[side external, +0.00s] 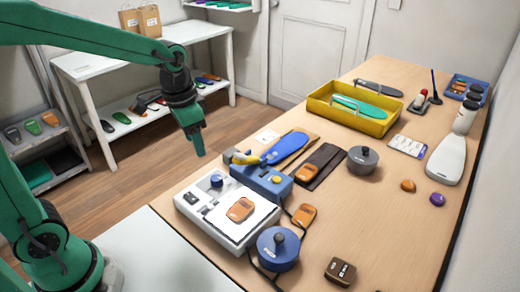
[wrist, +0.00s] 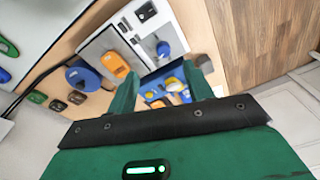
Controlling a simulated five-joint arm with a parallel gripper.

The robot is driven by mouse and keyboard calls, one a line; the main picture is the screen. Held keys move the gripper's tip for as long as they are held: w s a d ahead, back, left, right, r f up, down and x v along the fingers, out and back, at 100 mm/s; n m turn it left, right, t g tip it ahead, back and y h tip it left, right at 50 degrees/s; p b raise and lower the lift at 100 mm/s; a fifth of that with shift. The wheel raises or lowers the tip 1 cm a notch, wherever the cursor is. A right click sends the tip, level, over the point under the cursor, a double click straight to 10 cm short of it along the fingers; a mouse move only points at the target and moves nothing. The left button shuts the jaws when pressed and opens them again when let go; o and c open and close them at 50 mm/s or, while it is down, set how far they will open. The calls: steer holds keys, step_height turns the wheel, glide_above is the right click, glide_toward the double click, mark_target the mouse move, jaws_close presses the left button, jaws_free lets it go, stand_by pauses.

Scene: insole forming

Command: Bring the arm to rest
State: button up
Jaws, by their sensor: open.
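My green gripper (side external: 199,150) points downward at the end of my raised arm, in the air left of the blue device (side external: 262,181) in the side view. In the wrist view my gripper (wrist: 163,82) has its two fingers apart with nothing held between them. The blue device shows beyond and between the fingers there, apart from them. A blue insole (side external: 286,147) lies at the blue device in the side view. I cannot tell the exact height of my gripper above the table.
A white machine (side external: 237,238) with an orange item (side external: 240,209) on it stands at the front of the wooden table (side external: 330,225). A blue round pot (side external: 278,249), grey pot (side external: 362,159) and yellow tray (side external: 353,116) stand around it. White shelving (side external: 150,65) is behind; floor (side external: 140,180) is free.

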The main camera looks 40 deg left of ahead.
steer(key=s+r+n+t, duration=0.3)
steer(key=s+r+t, duration=0.1)
steer(key=s, duration=0.8)
steer(key=shift+s+a+r+n, duration=0.2)
steer(key=shift+s+r+n, duration=0.15)
steer(key=shift+r, duration=0.35)
